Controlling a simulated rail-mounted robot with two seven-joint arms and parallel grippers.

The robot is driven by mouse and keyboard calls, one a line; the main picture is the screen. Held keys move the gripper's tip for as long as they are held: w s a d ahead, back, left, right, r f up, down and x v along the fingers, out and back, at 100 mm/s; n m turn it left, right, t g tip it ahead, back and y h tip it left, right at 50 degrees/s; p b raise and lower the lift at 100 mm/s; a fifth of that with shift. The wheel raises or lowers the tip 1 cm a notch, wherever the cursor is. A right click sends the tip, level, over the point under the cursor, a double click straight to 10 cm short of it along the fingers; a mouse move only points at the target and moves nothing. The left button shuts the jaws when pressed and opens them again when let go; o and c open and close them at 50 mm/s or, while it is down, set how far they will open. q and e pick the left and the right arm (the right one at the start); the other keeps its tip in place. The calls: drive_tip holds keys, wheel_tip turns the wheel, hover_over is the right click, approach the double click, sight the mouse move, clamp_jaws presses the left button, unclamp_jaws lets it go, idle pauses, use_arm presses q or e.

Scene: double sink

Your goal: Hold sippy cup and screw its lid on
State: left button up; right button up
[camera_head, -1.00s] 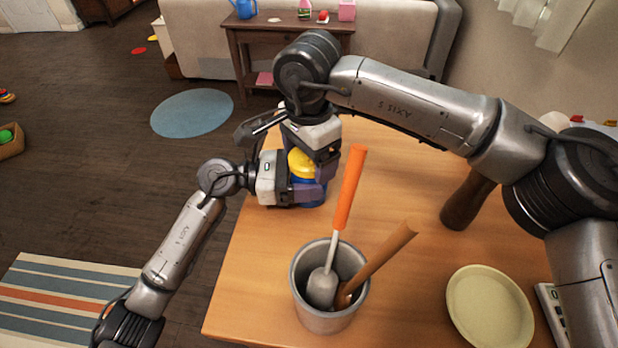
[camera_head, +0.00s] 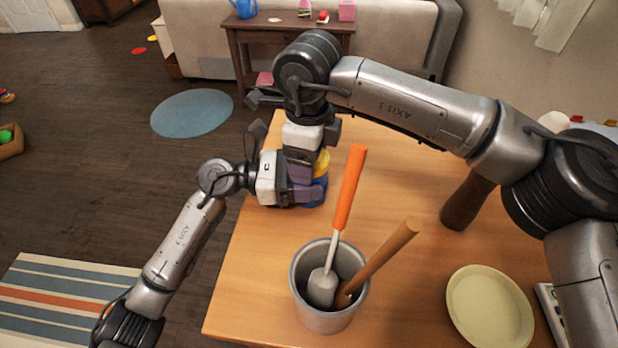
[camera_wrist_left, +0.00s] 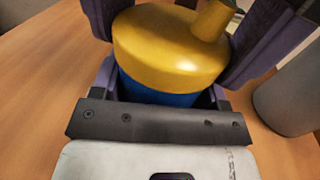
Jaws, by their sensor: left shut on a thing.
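The sippy cup (camera_head: 320,203) has a blue body and stands upright near the table's left edge. Its yellow lid (camera_head: 322,160) with a spout sits on top; the lid (camera_wrist_left: 170,52) and blue body (camera_wrist_left: 155,93) show in the left wrist view. Whether the threads are engaged is hidden. My left gripper (camera_head: 310,193) is shut on the blue body from the left. My right gripper (camera_head: 306,168) points down from above, its purple fingers around the lid. The fingers show on both sides of the lid in the left wrist view; whether they press on it is unclear.
A metal canister (camera_head: 327,316) holding an orange-handled utensil (camera_head: 350,190) and a wooden-handled one (camera_head: 383,260) stands in front of the cup. A cream plate (camera_head: 490,308) lies at the right. A dark brown object (camera_head: 466,200) stands behind it. The table's middle is clear.

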drive_tip(key=m, duration=0.3)
drive_tip(key=o, duration=1)
drive_tip(key=shift+r, duration=2.25)
drive_tip(key=shift+c, duration=0.3)
